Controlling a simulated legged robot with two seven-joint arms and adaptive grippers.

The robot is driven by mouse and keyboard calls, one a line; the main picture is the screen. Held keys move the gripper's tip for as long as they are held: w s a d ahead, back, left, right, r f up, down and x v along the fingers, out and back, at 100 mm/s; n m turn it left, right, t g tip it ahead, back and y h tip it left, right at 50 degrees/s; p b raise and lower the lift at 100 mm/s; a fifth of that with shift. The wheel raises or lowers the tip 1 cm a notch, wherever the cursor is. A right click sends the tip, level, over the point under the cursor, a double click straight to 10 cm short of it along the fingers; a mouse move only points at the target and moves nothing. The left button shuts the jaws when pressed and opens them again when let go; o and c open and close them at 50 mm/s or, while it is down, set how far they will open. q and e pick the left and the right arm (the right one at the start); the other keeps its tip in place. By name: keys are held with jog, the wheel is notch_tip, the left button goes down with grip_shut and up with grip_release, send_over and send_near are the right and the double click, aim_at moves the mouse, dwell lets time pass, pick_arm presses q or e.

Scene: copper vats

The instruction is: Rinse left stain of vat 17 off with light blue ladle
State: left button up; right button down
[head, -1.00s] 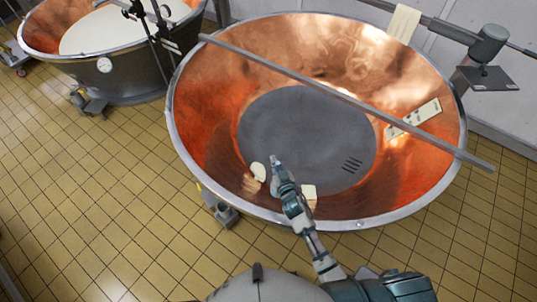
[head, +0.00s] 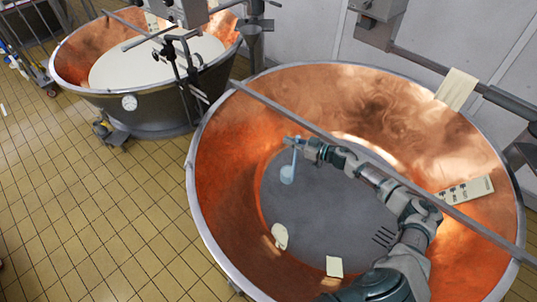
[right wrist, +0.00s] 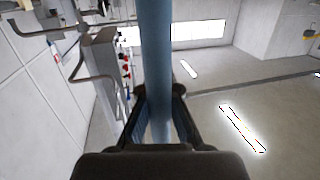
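The large copper vat (head: 232,160) fills the right of the head view, with a grey floor inside. A rounded cream patch (head: 280,236) lies on its lower left inner wall, and a squarer cream patch (head: 334,266) lies to its right. My right gripper (head: 294,141) is over the left part of the vat, shut on the light blue ladle. The ladle's bowl (head: 287,175) hangs below the gripper, up and away from both patches. In the right wrist view the blue handle (right wrist: 156,60) runs between the fingers. My left gripper is not visible.
A metal bar (head: 330,137) crosses above the vat, close to my right arm. A second vat (head: 150,110) with white liquid stands back left. Tiled floor is clear between.

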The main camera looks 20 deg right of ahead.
jog(key=s+a+f+n, duration=0.7)
jog(key=s+a+f, duration=0.2)
jog(key=a+f, duration=0.5)
pick_arm(q)
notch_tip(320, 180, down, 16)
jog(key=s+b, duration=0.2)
jog(key=b, duration=1.4)
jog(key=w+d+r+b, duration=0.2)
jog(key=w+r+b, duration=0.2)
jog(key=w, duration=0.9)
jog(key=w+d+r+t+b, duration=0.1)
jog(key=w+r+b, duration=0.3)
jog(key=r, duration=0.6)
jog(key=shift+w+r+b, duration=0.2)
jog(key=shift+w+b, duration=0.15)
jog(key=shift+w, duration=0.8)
pick_arm(e)
jog(key=s+a+f+n, duration=0.1)
jog(key=a+f+n, duration=0.1)
jog(key=f, duration=0.4)
jog(key=s+a+f+n+t+h, duration=0.1)
jog(key=s+a+f+n, duration=0.1)
jog(key=f+n, duration=0.3)
jog(key=s+a+f+n+t, duration=0.1)
jog(key=s+a+f+n, duration=0.1)
jog(key=f, duration=0.7)
jog(key=shift+s+a+f+n, duration=0.25)
jog(key=shift+a+n, duration=0.3)
jog(key=shift+n, duration=0.55)
jog(key=shift+r, duration=0.1)
